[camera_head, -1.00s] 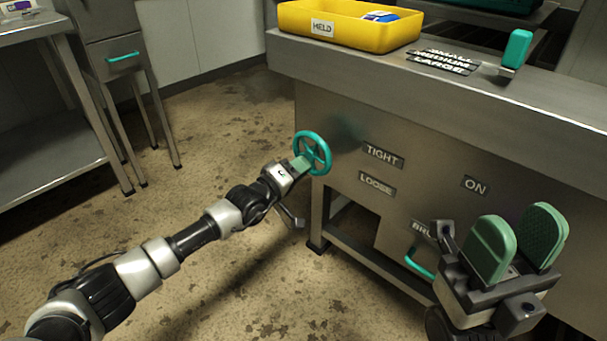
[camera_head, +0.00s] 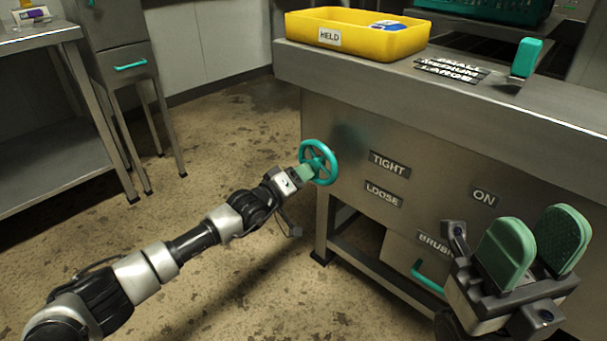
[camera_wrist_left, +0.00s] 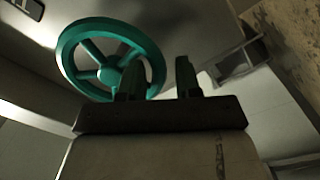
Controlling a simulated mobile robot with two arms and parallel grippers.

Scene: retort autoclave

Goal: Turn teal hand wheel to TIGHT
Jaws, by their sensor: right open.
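The teal hand wheel (camera_head: 318,161) is on the left part of the steel bench front. It also shows in the left wrist view (camera_wrist_left: 107,75), with spokes and a central hub. My left gripper (camera_head: 305,174) is at the wheel's lower left rim. In the left wrist view its two fingers (camera_wrist_left: 160,72) stand apart, and the rim's near edge shows behind and beside one finger. I cannot tell whether they touch it. A TIGHT label (camera_head: 389,164) and a LOOSE label (camera_head: 383,194) are right of the wheel. My right gripper (camera_head: 535,245) is open and empty in front of the bench.
A yellow HELD tray (camera_head: 357,39) and a teal-handled lever (camera_head: 525,58) are on the bench top. An ON label (camera_head: 484,197), a BRUSH label (camera_head: 435,242) and a teal drawer handle (camera_head: 426,277) are lower right. The floor left of the bench is open.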

